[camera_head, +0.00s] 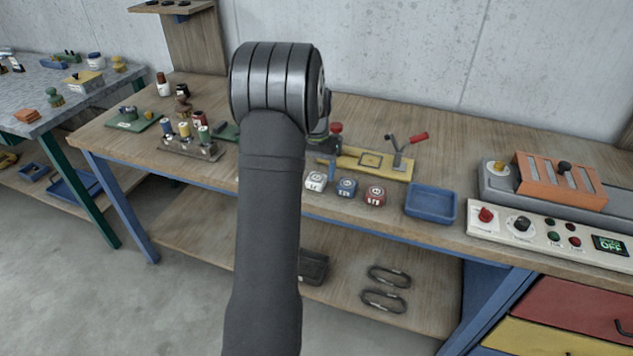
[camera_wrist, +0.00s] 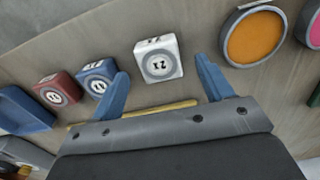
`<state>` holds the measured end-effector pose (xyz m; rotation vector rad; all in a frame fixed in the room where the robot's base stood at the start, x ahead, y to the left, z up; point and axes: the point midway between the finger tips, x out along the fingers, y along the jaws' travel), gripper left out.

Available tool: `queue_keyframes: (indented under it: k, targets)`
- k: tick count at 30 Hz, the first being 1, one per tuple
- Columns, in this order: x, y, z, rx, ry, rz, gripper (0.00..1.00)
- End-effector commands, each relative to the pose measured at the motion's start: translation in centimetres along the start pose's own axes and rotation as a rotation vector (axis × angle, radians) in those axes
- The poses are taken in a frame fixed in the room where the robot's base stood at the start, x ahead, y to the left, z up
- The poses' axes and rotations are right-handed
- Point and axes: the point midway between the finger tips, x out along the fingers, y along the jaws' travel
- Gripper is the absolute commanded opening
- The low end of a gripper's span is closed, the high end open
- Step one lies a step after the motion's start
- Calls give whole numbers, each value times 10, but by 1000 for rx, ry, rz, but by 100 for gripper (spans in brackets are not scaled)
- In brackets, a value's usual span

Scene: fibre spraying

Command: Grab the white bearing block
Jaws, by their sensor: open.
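The white bearing block (camera_head: 315,181) stands at the front of the wooden bench, at the left end of a row with a blue block (camera_head: 347,187) and a red block (camera_head: 375,195). In the wrist view the white block (camera_wrist: 158,60) shows its round marked face, just beyond and between the fingertips. My gripper (camera_wrist: 162,80) is open, with two blue fingers apart and nothing held. The blue block (camera_wrist: 97,77) is close to the left finger, and the red block (camera_wrist: 57,89) is further left.
A blue tray (camera_head: 431,204) is right of the blocks. A yellow fixture (camera_head: 372,164) with a red-handled clamp is behind them. A round orange-filled dish (camera_wrist: 254,38) is near the right finger. The control panel (camera_head: 551,236) is at the right.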

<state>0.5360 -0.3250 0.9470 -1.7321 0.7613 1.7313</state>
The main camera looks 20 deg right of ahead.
Motion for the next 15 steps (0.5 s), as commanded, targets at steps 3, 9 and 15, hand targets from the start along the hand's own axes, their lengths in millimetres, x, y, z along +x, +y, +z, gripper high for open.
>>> queue_keyframes:
  k: [3,9,15]
  targets:
    - [20,1,0,0,-2,0,73]
    - [33,0,-1,0,1,-2,73]
    - [33,0,-1,0,2,-2,69]
